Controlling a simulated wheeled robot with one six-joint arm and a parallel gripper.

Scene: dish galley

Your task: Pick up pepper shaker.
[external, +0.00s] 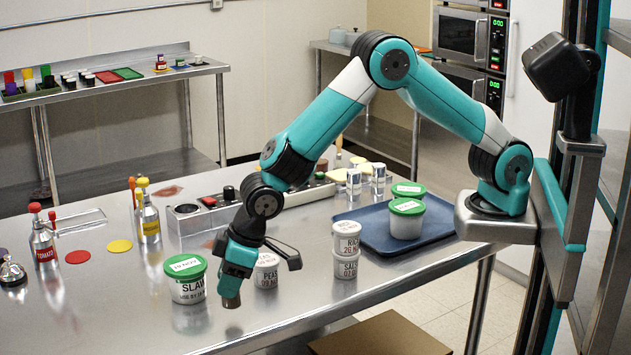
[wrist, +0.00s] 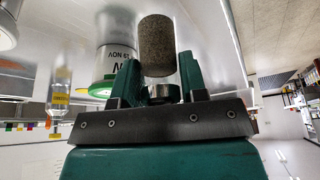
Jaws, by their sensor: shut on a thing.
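The pepper shaker (wrist: 157,45), a speckled grey-brown cylinder with a metal cap, is between the two green fingers of my gripper (wrist: 158,82) in the wrist view. The fingers are shut on it near its cap. In the external view my gripper (external: 233,274) points down near the table's front edge, and the shaker's dark lower part (external: 231,298) shows below it. The upper part is hidden by the gripper. I cannot tell whether its base touches the table.
A green-lidded SLAW tub (external: 188,281) stands close left of my gripper. A PEAS tub (external: 266,270) is just behind to the right. Two stacked tubs (external: 346,251) and a blue tray (external: 375,233) are further right. Squeeze bottles (external: 147,213) stand left. The steel table (external: 130,315) is clear in front-left.

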